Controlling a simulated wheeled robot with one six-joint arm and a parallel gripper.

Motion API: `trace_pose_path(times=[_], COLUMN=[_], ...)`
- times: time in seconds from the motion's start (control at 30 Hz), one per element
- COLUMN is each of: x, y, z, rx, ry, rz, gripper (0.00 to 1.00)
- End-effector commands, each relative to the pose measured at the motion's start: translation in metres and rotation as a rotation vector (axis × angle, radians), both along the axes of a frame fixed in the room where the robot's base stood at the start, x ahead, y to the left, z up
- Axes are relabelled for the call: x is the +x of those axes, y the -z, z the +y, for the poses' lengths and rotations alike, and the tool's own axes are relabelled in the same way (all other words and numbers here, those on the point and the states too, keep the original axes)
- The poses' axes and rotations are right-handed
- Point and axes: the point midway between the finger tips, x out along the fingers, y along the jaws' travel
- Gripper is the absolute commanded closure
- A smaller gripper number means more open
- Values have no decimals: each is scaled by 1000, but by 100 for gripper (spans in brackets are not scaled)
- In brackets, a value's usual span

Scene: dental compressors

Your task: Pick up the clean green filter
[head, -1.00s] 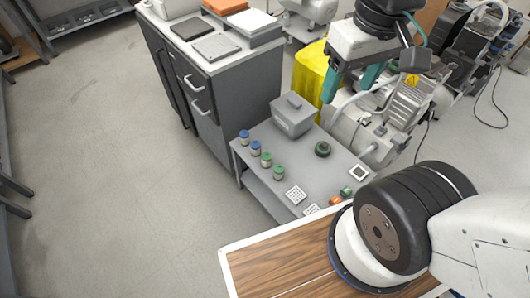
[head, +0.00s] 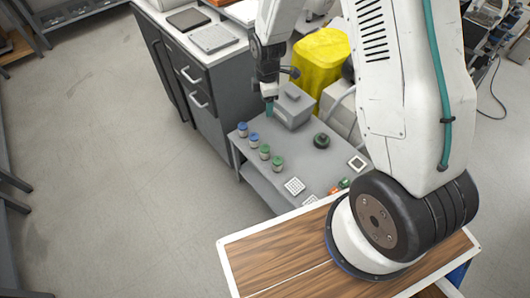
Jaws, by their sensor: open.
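Two small jars with green tops stand in a row at the left edge of the low grey table: one green-topped jar (head: 264,151) and a nearer green-topped jar (head: 277,163). A dark green round part (head: 321,141) sits in the middle of the table. A small green piece (head: 344,183) lies near the front edge. I cannot tell from this view which is the clean green filter.
Blue-topped jars (head: 242,129) stand in the same row. A grey box (head: 293,107) is close to the right of my gripper. White grid pads (head: 294,186) and an orange piece (head: 334,190) lie toward the front. A drawer cabinet (head: 200,75) stands behind.

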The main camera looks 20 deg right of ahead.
Motion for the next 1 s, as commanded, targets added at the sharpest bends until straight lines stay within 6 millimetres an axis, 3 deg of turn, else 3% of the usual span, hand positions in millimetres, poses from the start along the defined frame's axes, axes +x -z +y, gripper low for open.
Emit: trace_pose_path(times=[0.03, 0.1, 0.3, 0.4, 1.0], x=[1, 2, -4, -7, -8], y=[33, 70, 152, 174, 251], z=[1, 3, 5, 6, 8], rx=[-2, -3, -6, -7, -7], ry=[-63, -153, -354, -410, -446], rz=[16, 21, 29, 29, 31], gripper=[37, 37, 37, 37, 37])
